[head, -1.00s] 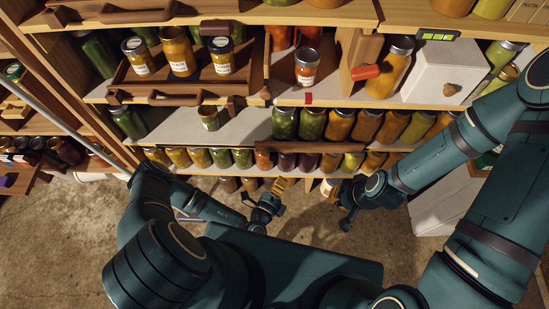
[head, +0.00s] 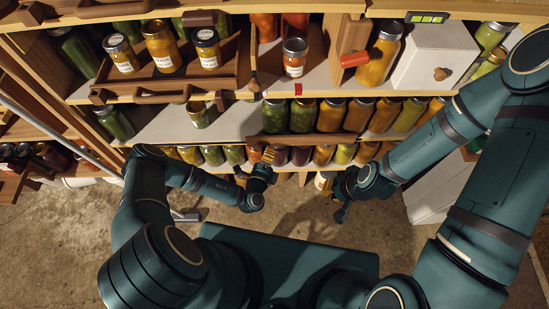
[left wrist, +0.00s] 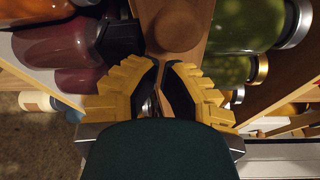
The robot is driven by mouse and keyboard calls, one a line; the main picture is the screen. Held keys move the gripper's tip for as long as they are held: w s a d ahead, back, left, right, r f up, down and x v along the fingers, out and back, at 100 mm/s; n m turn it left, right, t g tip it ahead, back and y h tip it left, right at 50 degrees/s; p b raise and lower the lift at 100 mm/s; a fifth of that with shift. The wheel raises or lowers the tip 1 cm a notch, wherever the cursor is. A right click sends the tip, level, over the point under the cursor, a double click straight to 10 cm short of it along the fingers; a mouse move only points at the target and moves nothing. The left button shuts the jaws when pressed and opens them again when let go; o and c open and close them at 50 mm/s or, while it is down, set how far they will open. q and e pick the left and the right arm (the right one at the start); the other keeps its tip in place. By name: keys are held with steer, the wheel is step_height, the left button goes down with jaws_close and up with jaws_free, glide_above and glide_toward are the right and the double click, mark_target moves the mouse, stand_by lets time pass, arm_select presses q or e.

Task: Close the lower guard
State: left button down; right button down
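The lower guard (head: 310,139) looks like the brown wooden rail along the front of the lower shelf, across the feet of the jars there. In the left wrist view a wooden bar with a round knob (left wrist: 175,27) lies just beyond my fingertips; I take it to be this guard. My left gripper (head: 268,155) is just below the rail's left part. In the left wrist view its yellow fingers (left wrist: 161,68) are nearly together, with nothing visibly held. My right gripper (head: 340,205) hangs right of it, low before the shelves; its fingers are unclear.
Jars (head: 303,114) stand close behind the rail, and more jars (head: 212,155) line the shelf below. A wooden tray with jars (head: 160,45) and a white box (head: 435,55) are above. The concrete floor (head: 60,240) is open at the left.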

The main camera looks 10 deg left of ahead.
arm_select(q)
steer(key=shift+s+a+r, duration=0.1)
steer(key=shift+a, duration=0.3)
steer(key=shift+a, duration=0.15)
